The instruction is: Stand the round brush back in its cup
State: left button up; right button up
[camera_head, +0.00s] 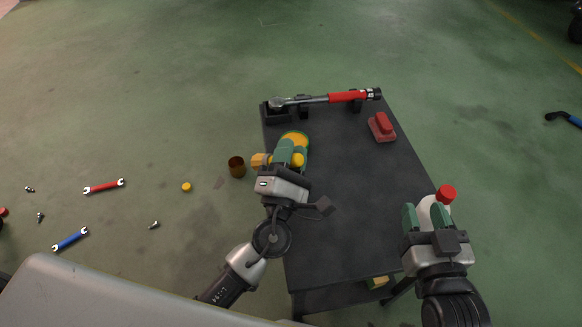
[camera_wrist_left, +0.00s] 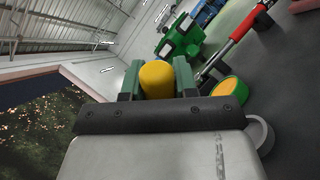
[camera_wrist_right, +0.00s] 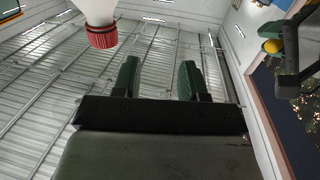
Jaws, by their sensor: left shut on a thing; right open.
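My left gripper (camera_head: 291,153) is shut on the round brush and holds it lying sideways above the table's left edge. Its yellow handle end (camera_head: 298,160) sticks out to the right; it also shows between the fingers in the left wrist view (camera_wrist_left: 157,79). A yellow collar (camera_head: 258,160) and what appears to be the brown bristle head (camera_head: 237,167) stick out to the left. A grey round rim (camera_wrist_left: 261,133), possibly the cup, shows partly behind the left gripper's body; the head view hides it. My right gripper (camera_head: 427,215) is open and empty over the table's right side.
The dark table (camera_head: 350,190) bears a torque wrench (camera_head: 340,97), a red block (camera_head: 382,126), and a yellow-green disc (camera_head: 297,138). A white bottle with a red cap (camera_head: 446,192) stands close beyond my right gripper. Wrenches (camera_head: 104,186) and bolts lie on the left floor. The table's middle is clear.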

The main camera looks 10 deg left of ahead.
pick_arm(q)
jog(key=w+d+r+n+g+p, duration=0.2)
jog(key=d+r+n+p, duration=0.1)
jog(key=d+n+p, duration=0.15)
jog(key=w+d+r+n+g+p, duration=0.2)
jog(key=w+d+r+n+p, duration=0.1)
jog(key=d+n, duration=0.3)
pick_arm(e)
jog(key=s+d+f+g+h, duration=0.15)
jog(key=s+f+g, duration=0.35)
jog(key=f, duration=0.6)
jog(key=s+d+f+g+h, duration=0.15)
jog(key=s+f+g, duration=0.35)
jog(key=f, duration=0.6)
jog(key=s+d+f+g+h, duration=0.1)
jog(key=s+d+f+g, duration=0.3)
jog(key=f, duration=0.7)
pick_arm(q)
jog(key=a+f+b, duration=0.5)
jog(key=a+f, duration=0.6)
jog(key=shift+w+a, duration=0.1)
jog(key=shift+w, duration=0.05)
jog(key=shift+f, duration=0.1)
pick_arm(e)
notch_tip(320, 180, up, 18)
jog(key=w+a, duration=0.1)
jog(key=shift+w+a+f+m, duration=0.25)
jog(key=shift+w+a+m, duration=0.05)
jog(key=shift+w+m, duration=0.1)
